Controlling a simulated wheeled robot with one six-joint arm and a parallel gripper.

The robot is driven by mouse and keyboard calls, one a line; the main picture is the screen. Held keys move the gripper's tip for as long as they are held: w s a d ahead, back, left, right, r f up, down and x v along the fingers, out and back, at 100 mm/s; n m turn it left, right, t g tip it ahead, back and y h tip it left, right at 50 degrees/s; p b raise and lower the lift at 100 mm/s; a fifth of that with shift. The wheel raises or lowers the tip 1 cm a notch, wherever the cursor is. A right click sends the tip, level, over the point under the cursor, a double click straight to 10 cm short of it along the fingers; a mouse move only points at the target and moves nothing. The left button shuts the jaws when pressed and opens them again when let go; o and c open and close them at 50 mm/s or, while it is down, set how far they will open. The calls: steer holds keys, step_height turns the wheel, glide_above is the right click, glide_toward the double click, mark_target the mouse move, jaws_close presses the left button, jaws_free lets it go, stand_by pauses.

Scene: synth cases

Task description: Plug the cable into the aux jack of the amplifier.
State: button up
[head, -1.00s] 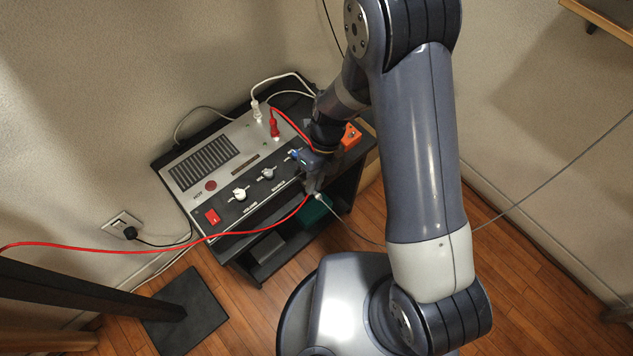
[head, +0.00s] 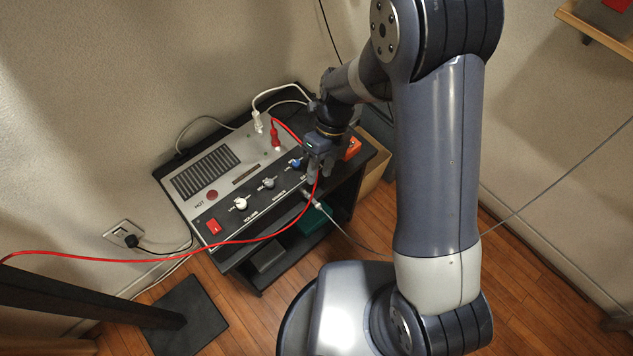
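The amplifier (head: 222,212) lies on a low black stand, with knobs, a red switch and a black vent grille on its sloped top. The grey cable (head: 345,235) ends in a slim metallic plug (head: 311,200) at the amplifier's front edge, near its right end. The plug points toward the front face; the aux jack is hidden and I cannot tell how deep the plug sits. My gripper (head: 317,178) is just above and right of the plug, apart from it, over the amplifier's right end. Its fingers point down; their gap is too small to read.
A red cable (head: 150,257) runs across the front, passing close to my fingers. White and red plugs (head: 275,140) stand in the amplifier's back. An orange box (head: 352,148) sits right of my gripper. A wall socket (head: 124,235) and a dark post base (head: 186,310) are at left.

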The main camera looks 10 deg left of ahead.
mark_target(316, 202)
steer(key=shift+v, duration=1.75)
steer(key=b+x, duration=0.1)
steer(key=x, duration=1)
steer(key=shift+s+d, duration=0.35)
steer(key=shift+d, duration=0.1)
steer(key=shift+r, duration=0.1)
